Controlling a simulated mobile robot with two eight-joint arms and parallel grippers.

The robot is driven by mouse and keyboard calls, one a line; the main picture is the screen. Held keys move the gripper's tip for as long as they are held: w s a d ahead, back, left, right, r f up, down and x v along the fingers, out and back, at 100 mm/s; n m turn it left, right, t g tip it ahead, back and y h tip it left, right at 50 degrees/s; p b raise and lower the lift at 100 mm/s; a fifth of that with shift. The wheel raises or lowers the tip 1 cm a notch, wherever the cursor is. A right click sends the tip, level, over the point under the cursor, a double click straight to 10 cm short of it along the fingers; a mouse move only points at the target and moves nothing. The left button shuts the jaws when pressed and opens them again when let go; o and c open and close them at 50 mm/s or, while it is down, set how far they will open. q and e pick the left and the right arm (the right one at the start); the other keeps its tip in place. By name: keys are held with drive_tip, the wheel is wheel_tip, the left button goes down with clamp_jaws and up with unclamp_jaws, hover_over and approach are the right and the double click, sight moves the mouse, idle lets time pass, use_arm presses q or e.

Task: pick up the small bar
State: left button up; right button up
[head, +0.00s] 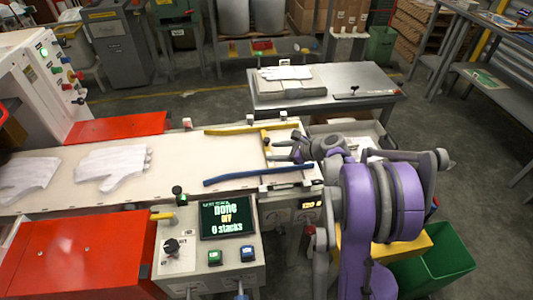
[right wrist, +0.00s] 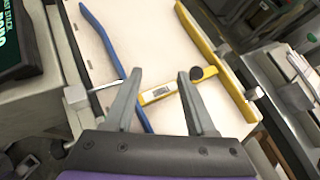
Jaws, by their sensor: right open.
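The small bar is yellow with a pale label and a dark round knob at one end. In the right wrist view the bar (right wrist: 158,94) shows between the fingers of my right gripper (right wrist: 159,76), and its knob end passes behind the right finger. In the head view the bar (head: 265,138) is small, near the right end of the pale belt. My right gripper (head: 277,150) is open beside it there, with nothing held. I cannot tell the exact height of the fingers above the bar. My left gripper is not in view.
A blue rail (head: 258,175) and a yellow rail (head: 231,130) flank the belt (head: 190,155). White gloves (head: 112,167) lie on the belt to the left. A control panel screen (head: 225,217) stands in front. A grey table (head: 345,77) is behind; a green bin (head: 440,262) is at right.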

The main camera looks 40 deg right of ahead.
sight(268, 143)
drive_tip(key=d+m, duration=0.1)
drive_tip(key=d, duration=0.1)
drive_tip(key=d+f+m+t, duration=0.1)
drive_tip(key=d, duration=0.2)
drive_tip(key=d+m, duration=0.2)
drive_tip(key=shift+s+d+f+t+b, duration=0.15)
drive_tip(key=shift+f+t+b, duration=0.15)
drive_tip(key=shift+t, duration=0.1)
drive_tip(key=shift+w+f, duration=0.1)
drive_tip(key=shift+w, duration=0.15)
drive_tip(key=x, duration=0.4)
drive_tip(key=shift+w+f, duration=0.1)
drive_tip(key=shift+w, duration=0.3)
drive_tip(key=x, duration=0.5)
drive_tip(key=shift+w+f, duration=0.2)
drive_tip(key=shift+f, duration=0.15)
clamp_jaws()
